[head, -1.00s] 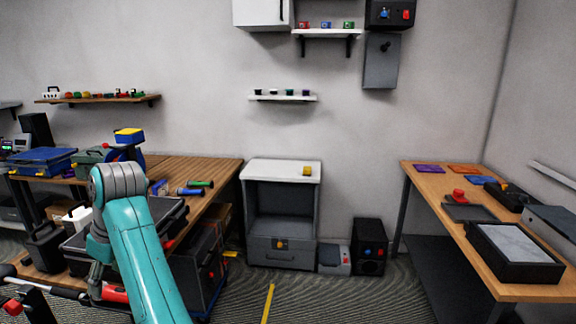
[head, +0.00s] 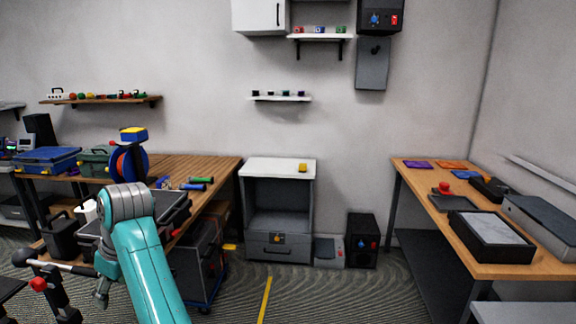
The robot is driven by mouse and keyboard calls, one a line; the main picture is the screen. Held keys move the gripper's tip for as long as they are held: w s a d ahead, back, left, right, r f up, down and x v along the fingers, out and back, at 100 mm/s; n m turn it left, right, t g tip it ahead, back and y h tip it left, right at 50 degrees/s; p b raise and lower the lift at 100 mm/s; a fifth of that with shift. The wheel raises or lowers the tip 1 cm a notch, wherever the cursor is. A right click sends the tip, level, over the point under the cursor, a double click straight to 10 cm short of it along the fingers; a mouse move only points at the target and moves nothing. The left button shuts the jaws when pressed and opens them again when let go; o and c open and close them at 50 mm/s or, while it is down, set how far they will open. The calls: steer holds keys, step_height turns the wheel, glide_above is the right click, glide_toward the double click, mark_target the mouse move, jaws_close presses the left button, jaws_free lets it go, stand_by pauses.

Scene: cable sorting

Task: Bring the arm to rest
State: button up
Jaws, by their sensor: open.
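My teal arm (head: 150,275) rises from the bottom edge at the left in the head view. Its grey elbow (head: 127,202) stands in front of the left workbench, and the arm folds down behind it. My gripper (head: 102,296) shows small and partly hidden at the lower left, low beside the arm. It looks open, and nothing is seen between its fingers.
The left workbench (head: 208,170) holds cases, a reel and tools close to my arm. A grey cabinet (head: 250,220) stands at the wall. The right table (head: 422,183) carries a black tray (head: 484,254). Striped floor (head: 330,295) lies clear in the middle.

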steer(key=w+d+f+m+t, duration=0.1)
steer(key=d+f+m, duration=0.1)
steer(key=d+f, duration=0.5)
steer(key=w+d+f+m+t, duration=0.1)
steer(key=d+f, duration=0.2)
steer(key=f, duration=0.7)
steer(key=w+d+f+m+t, duration=0.1)
steer(key=d+f+m, duration=0.1)
steer(key=d+f, duration=0.5)
steer(key=s+d+f+m+t, duration=0.2)
steer(key=s+d+f, duration=0.4)
steer(key=d+f, duration=0.25)
steer(key=s+d+f+m+t, duration=0.2)
steer(key=s+d+f, duration=0.3)
steer(key=d+f, duration=0.3)
steer(key=s+d+r+m+t+h, duration=0.2)
steer(key=s+d+m+t, duration=0.2)
steer(key=s+d, duration=1.25)
steer(key=s+d+r+m+t+h, duration=0.1)
steer(key=s+d+r, duration=0.1)
steer(key=s+r, duration=0.7)
steer(key=s+d+r+m+t+h, duration=0.1)
steer(key=s+d+r+m+t, duration=0.1)
steer(key=s+r, duration=0.7)
steer(key=shift+s+d+r+h, duration=0.3)
steer(key=shift+s+d+h, duration=0.1)
steer(key=shift+s+d, duration=0.4)
